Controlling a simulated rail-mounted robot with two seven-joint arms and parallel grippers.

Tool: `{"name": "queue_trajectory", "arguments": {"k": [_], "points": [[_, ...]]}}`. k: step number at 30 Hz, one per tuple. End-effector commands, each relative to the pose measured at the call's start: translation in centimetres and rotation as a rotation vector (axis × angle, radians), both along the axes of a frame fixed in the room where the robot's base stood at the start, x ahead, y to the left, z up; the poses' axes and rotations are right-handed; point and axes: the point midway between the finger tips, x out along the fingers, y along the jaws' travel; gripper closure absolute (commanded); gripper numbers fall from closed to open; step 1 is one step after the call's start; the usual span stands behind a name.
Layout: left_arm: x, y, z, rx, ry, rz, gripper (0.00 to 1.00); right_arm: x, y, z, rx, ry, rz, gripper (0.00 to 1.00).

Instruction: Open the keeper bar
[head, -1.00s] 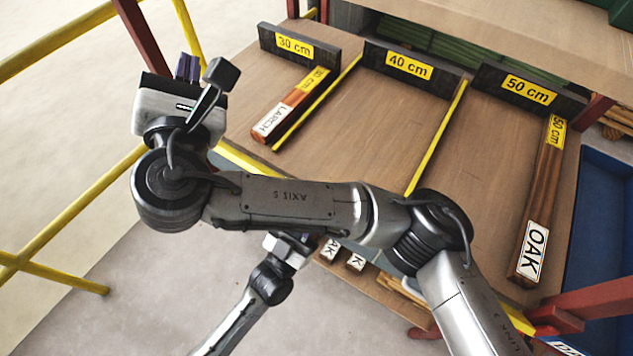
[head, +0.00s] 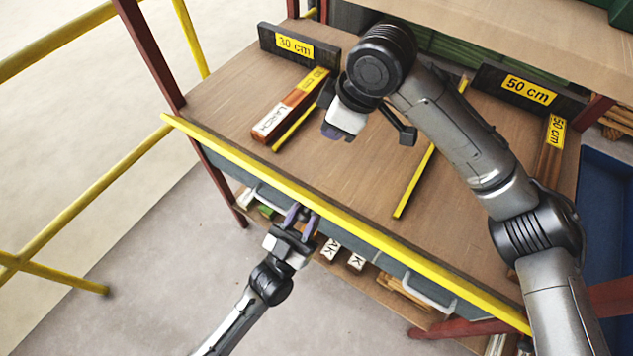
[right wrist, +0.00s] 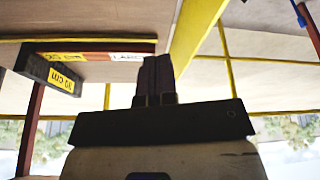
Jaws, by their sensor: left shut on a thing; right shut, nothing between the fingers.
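The yellow bar (head: 345,222), apparently the keeper bar, runs along the whole front edge of the bench. Below it is a dark grey face with a right handle (head: 428,297) and a left handle (head: 262,199). My left gripper (head: 301,212) is shut at the left handle, its fingers partly hiding the grip.
On the bench top (head: 350,175) lie a larch piece (head: 290,105) and a yellow divider (head: 425,165), with 30 cm (head: 295,47) and 50 cm (head: 528,92) signs at the back. A red post (head: 150,55) and yellow railing (head: 100,205) stand left. A blue bin (head: 605,210) is right.

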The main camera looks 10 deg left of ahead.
Motion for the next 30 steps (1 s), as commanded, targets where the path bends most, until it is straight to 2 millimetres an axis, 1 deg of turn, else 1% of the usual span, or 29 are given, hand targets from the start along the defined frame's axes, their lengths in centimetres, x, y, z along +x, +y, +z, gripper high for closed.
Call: {"name": "queue_trajectory", "arguments": {"k": [1, 6, 11, 14, 17, 20, 30], "points": [[0.0, 0.0, 0.0, 0.0, 0.001, 0.0, 1.0, -0.2, -0.8, 0.2, 0.019, 0.061, -0.034, 1.0], [0.0, 0.0, 0.0, 0.0, 0.001, 0.0, 1.0, -1.2, -2.4, 0.9, 0.065, 0.227, -0.109, 1.0], [0.0, 0.0, 0.0, 0.0, 0.001, 0.0, 1.0, -1.7, -3.2, 1.3, 0.087, 0.308, -0.143, 1.0], [0.0, 0.0, -0.1, 0.0, 0.001, 0.0, 1.0, -1.9, -3.2, 1.0, 0.09, 0.331, -0.152, 1.0], [0.0, 0.0, -0.1, 0.0, 0.001, 0.0, 1.0, -2.1, -2.7, 0.0, 0.092, 0.339, -0.154, 1.0], [0.0, 0.0, -0.1, 0.001, 0.001, -0.001, 1.0, -2.4, -2.0, -1.4, 0.091, 0.34, -0.153, 1.0], [0.0, 0.0, -0.1, 0.001, 0.002, 0.0, 1.0, -3.4, 0.7, -7.1, 0.091, 0.337, -0.152, 1.0]]}}
